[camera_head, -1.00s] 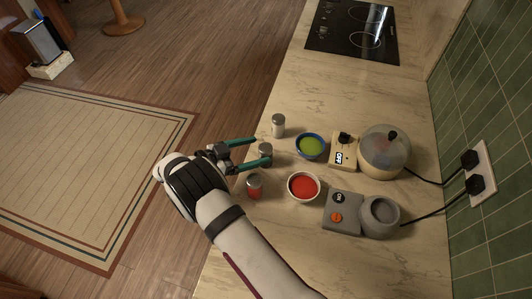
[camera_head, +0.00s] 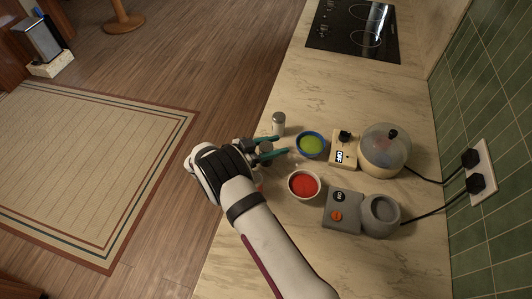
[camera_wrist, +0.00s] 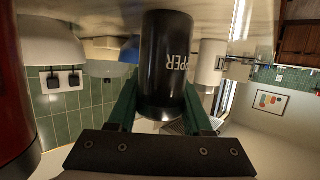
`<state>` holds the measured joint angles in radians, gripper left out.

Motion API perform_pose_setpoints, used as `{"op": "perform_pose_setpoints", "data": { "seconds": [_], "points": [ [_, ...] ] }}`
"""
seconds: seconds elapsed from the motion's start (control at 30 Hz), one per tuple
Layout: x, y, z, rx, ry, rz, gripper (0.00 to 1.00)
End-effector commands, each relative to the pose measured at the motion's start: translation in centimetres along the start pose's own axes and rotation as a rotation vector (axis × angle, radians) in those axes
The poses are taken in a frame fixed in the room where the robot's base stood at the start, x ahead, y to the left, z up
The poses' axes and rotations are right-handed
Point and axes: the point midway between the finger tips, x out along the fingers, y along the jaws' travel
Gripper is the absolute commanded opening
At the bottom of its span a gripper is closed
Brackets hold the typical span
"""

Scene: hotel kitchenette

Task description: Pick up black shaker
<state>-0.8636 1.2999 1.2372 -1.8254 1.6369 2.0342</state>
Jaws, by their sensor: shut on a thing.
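In the head view my gripper (camera_head: 266,149) reaches over the left part of the counter, below the white shaker. There the black shaker is mostly hidden by the gripper. I cannot tell any gap between it and the counter.
A white shaker (camera_head: 278,122), a green-filled blue bowl (camera_head: 311,144) and a red-filled white bowl (camera_head: 304,184) stand close by. A red shaker (camera_wrist: 15,100) is at the wrist view's left edge. Two appliances (camera_head: 343,150) (camera_head: 342,210) stand farther right. Counter toward the cooktop (camera_head: 352,30) is clear.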

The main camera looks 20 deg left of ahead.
Motion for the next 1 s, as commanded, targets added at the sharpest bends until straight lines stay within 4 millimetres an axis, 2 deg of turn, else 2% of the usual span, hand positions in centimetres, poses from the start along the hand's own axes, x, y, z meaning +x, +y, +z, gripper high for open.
{"op": "perform_pose_setpoints", "data": {
  "seconds": [0.03, 0.13, 0.5, 0.63, 0.73, 1.0],
  "points": [
    [0.0, 0.0, 0.0, 0.0, 0.0, 0.0, 0.17],
    [0.0, 0.0, 0.0, 0.0, 0.0, 0.0, 0.0],
    [-0.2, 0.0, -0.6, 0.001, 0.0, 0.0, 0.0],
    [-0.7, 0.0, -2.2, 0.003, 0.0, 0.0, 0.0],
    [-1.3, 0.0, -4.2, 0.003, 0.0, 0.0, 0.0],
    [1.3, 4.6, -8.4, 0.0, 0.0, 0.002, 0.0]
  ]
}}
